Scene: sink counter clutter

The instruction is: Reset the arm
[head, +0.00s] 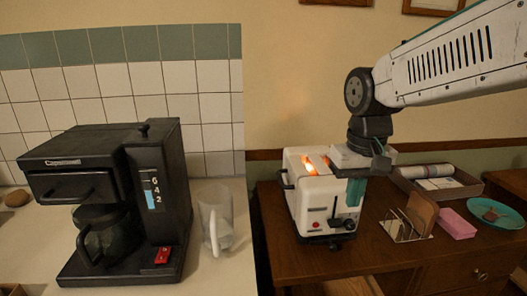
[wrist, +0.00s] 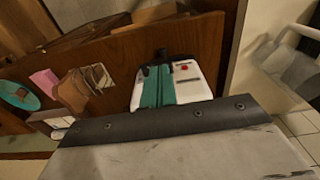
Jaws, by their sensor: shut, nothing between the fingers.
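My gripper (head: 355,192) hangs from the white arm (head: 455,55) in the head view, with its green fingers pointing down in front of the right side of a white toaster (head: 308,202). In the wrist view the green fingers (wrist: 158,88) are together and empty, and the toaster (wrist: 194,86) shows behind them. I cannot tell whether the fingers touch the toaster. The toaster's slots glow orange in the head view, and its front has a red button and a dark lever.
A black coffee maker (head: 160,205) and a clear pitcher (head: 215,220) stand on the pale counter at left. On the wooden cabinet are a rack with bread (head: 420,212), a pink block (head: 457,223), a teal plate (head: 496,213) and a tray (head: 466,187).

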